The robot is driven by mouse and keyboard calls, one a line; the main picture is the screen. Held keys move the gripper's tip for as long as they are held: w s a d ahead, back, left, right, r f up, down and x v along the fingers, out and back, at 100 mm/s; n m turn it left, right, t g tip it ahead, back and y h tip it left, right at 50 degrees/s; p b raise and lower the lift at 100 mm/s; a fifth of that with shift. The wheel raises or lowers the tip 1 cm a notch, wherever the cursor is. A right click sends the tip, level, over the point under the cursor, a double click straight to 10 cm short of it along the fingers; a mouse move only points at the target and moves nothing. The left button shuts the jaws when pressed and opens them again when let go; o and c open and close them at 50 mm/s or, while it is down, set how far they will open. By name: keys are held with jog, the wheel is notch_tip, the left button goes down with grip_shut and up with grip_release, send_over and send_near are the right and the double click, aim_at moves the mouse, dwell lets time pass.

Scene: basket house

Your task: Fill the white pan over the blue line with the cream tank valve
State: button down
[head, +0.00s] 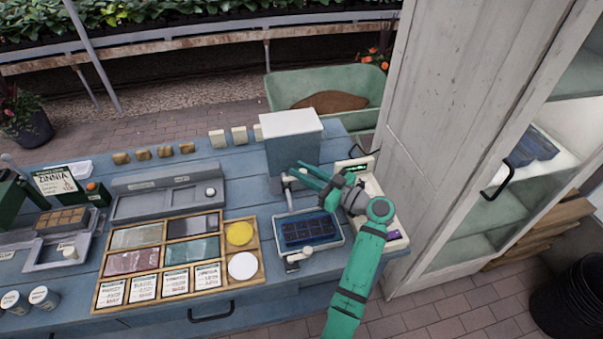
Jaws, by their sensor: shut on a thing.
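The tank (291,150) is a grey-blue block with a white lid at the back of the bench. A pale spout (288,196) comes down from its front toward the pan. My teal gripper (300,171) reaches left to the tank's front, its fingers closed at the small cream valve there, which they mostly hide. The white pan (341,238) sits in front of the tank and holds a dark blue celled tray. A second small cream-topped fitting (307,251) is at the pan's front edge. I cannot make out the blue line or any water level.
A wooden seed-packet box (212,288) lies left of the pan, with a grey tray (168,197) behind it. A white device (382,215) stands right, beneath my arm. A tall white cabinet (455,110) is at the right.

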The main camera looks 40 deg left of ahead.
jog(key=shift+w+a+n+g, duration=0.1)
jog(key=shift+w+n+g, duration=0.15)
jog(key=shift+n+g, duration=0.25)
jog(key=shift+g, duration=0.3)
jog(key=c, duration=1.6)
grip_release()
jog(key=d, duration=0.7)
jog(key=w+d, duration=0.1)
jog(key=d, duration=0.2)
jog(key=shift+d, duration=0.4)
